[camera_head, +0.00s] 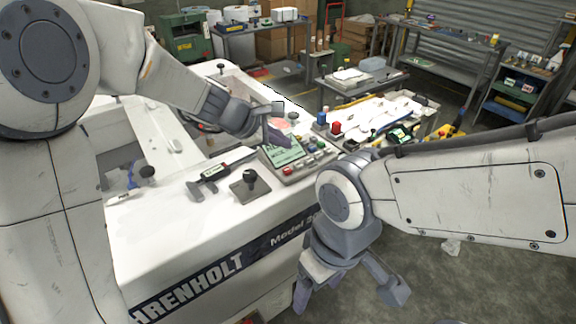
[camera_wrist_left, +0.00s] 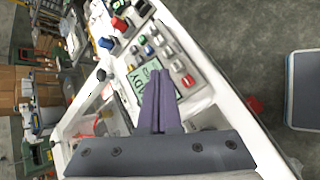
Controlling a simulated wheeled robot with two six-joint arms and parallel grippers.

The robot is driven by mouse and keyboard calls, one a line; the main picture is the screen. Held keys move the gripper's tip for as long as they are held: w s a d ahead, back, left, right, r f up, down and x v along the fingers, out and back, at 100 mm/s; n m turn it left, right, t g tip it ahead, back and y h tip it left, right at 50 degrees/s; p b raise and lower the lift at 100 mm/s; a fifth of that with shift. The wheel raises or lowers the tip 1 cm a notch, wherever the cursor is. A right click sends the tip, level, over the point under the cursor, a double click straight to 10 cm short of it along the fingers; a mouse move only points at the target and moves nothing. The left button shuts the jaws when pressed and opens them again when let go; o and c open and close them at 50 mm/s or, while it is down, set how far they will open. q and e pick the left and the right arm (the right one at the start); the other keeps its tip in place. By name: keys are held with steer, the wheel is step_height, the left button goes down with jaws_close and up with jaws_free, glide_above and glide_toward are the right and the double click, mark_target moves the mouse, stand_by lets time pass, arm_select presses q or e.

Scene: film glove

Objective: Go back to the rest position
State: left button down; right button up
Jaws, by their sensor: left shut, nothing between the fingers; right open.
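My left gripper (camera_head: 277,133) is shut and empty, just above the green-lit screen (camera_head: 284,152) of the white machine's control panel. In the left wrist view its two purple-grey fingers (camera_wrist_left: 159,100) lie together in front of the screen (camera_wrist_left: 139,82), with panel buttons beyond them. My right gripper (camera_head: 350,291) is open and empty. It hangs fingers down in front of the machine's right end, over the grey floor.
The white machine (camera_head: 150,262) carries a caliper (camera_head: 215,174), a black joystick (camera_head: 250,186) and several buttons. A red knob (camera_head: 336,127) and a blue knob (camera_head: 321,117) stand beyond the screen. Benches and a shelf (camera_head: 520,85) stand behind. Floor is open at lower right.

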arm_select(q)
steer(key=shift+s+f, duration=0.1)
stand_by(0.5)
steer(key=s+d+f+m+g+b, duration=0.25)
steer(key=s+m, duration=0.25)
steer(key=s, duration=0.3)
steer(key=s+d+f+m+g+b, duration=0.2)
steer(key=s+f+m, duration=0.2)
steer(key=s+m, duration=0.3)
steer(key=s+a+f+m+g+y+b, duration=0.1)
steer(key=s+a+f+m+y+b, duration=0.1)
steer(key=s+m, duration=0.4)
steer(key=s+a+f+m+y+b, duration=0.2)
steer(key=s+a+f+m, duration=0.3)
steer(key=s, duration=0.5)
steer(key=shift+s+a+f+m+g+y+b, duration=0.15)
steer(key=shift+a+f+m+g+y+b, duration=0.25)
steer(key=shift+m+y, duration=0.45)
